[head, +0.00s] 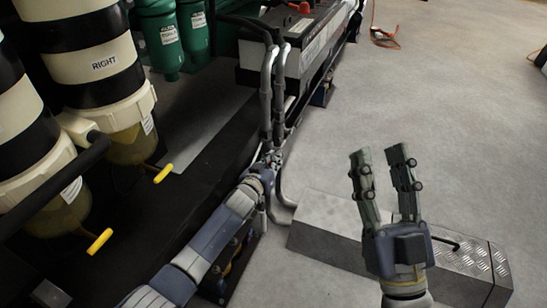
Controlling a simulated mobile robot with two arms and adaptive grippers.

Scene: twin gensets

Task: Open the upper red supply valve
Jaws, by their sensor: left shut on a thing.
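My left gripper (268,160) is at the lower part of two grey vertical pipes (265,100), beside the black base. My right gripper (382,162) is open and empty, fingers pointing up the picture, above the floor and the metal step box.
A grey metal step box (330,235) lies on the floor at lower right. Black-and-cream striped filter housings (100,65) with yellow handles (163,173) stand at left. A battery (300,45) is at the top. The floor at right is mostly clear.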

